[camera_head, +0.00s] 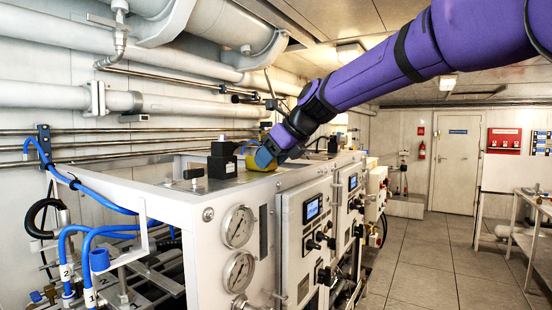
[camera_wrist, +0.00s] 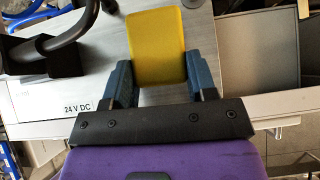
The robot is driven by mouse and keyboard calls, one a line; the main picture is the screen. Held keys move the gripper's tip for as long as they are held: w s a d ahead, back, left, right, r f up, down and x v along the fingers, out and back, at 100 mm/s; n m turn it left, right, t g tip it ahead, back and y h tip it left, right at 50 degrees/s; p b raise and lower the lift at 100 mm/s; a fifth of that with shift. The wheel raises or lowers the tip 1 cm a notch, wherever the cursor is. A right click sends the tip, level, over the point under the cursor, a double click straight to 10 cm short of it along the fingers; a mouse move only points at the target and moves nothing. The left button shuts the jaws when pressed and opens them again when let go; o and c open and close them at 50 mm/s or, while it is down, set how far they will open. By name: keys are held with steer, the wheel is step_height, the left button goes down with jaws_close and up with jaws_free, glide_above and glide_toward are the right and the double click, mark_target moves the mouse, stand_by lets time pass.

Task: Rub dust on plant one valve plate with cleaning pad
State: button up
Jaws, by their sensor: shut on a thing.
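My gripper (camera_wrist: 162,78) is shut on a yellow cleaning pad (camera_wrist: 157,45), with a blue finger on each side of it in the wrist view. In the head view, my gripper (camera_head: 266,158) is low over the white top of the near unit, and part of the yellow pad (camera_head: 257,164) shows beside it. A grey plate surface (camera_wrist: 108,28) lies beneath and beside the pad. Whether the pad touches it I cannot tell. I cannot make out dust on it; the pad hides part of it.
A black valve or connector block (camera_head: 222,160) stands left of my gripper, and a dark handle-like part (camera_wrist: 50,55) shows left of the pad. A smaller black block (camera_head: 193,173) is nearby. Pipes (camera_head: 170,108) run along the back wall. The floor (camera_head: 425,265) at right is clear.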

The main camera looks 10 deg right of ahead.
mark_target(250, 173)
steer(key=shift+s+a+f, duration=0.1)
steer(key=shift+s+a, duration=0.6)
steer(key=shift+s, duration=0.2)
steer(key=shift+s+a, duration=0.65)
steer(key=shift+s, duration=0.2)
steer(key=shift+a, duration=0.1)
steer(key=shift+w, duration=0.15)
steer(key=shift+w+d, duration=1.25)
steer(key=shift+w, duration=0.3)
steer(key=shift+w+d, duration=1.2)
steer(key=shift+w, duration=0.3)
steer(key=shift+s, duration=0.1)
steer(key=shift+s+a, duration=1.15)
steer(key=shift+s, duration=0.25)
steer(key=shift+s+a+f, duration=0.1)
steer(key=shift+s+a, duration=0.55)
steer(key=shift+s, duration=0.2)
steer(key=shift+s+a, duration=0.65)
steer(key=shift+s, duration=0.15)
